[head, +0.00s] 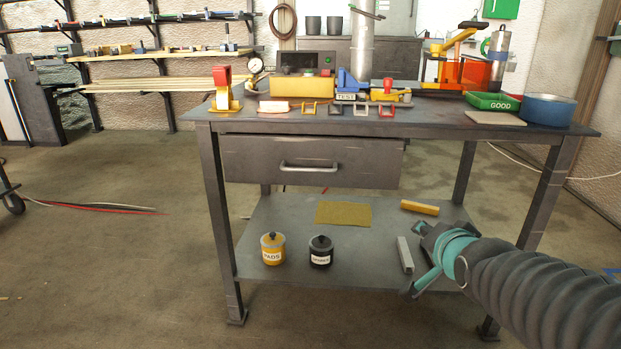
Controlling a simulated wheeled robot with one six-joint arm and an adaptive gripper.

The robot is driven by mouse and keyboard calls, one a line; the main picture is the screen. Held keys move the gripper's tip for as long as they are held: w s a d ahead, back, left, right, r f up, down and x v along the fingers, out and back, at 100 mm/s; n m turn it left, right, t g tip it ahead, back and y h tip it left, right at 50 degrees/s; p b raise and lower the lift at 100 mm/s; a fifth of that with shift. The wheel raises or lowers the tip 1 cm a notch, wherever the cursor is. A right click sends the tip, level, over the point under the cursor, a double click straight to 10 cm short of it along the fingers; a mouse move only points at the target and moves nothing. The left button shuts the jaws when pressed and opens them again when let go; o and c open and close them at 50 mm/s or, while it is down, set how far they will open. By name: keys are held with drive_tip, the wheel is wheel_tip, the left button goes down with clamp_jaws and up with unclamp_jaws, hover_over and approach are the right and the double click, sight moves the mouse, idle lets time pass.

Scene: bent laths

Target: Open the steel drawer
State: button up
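The steel drawer (250,163) hangs under the left and middle part of the workbench top (450,127). Its dark grey front looks closed, with no open inside showing. A pale bar handle (309,167) runs across the middle of the front. My gripper (413,260), with teal parts, is at the lower right, in front of the bench and below and to the right of the drawer. Its two fingers are spread apart, with nothing seen held between them. It is apart from the handle.
The lower shelf (300,215) carries a yellow PADS jar (272,249), a black jar (320,252), a yellow cloth (343,214), a yellow bar (420,207) and a grey bar (404,255). Clamps and trays crowd the bench top. Floor before the bench is clear; cables (90,206) lie left.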

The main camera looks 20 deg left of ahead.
drive_tip(key=w+a+f+m+t+y+b, duration=0.1)
drive_tip(key=w+a+y, duration=0.15)
drive_tip(key=a, duration=0.35)
drive_tip(key=w+a+m+t+y+b, duration=0.1)
drive_tip(key=w+a+m+t+y, duration=0.1)
drive_tip(key=w+a, duration=0.35)
drive_tip(key=m+t+y+b, duration=0.1)
drive_tip(key=m+y+b, duration=0.1)
drive_tip(key=y, duration=0.2)
approach(308, 171)
drive_tip(key=p+x, duration=0.1)
drive_tip(key=x, duration=0.9)
drive_tip(key=shift+w+a, duration=0.15)
drive_tip(key=shift+w, duration=0.1)
drive_tip(key=shift+c, duration=0.2)
clamp_jaws()
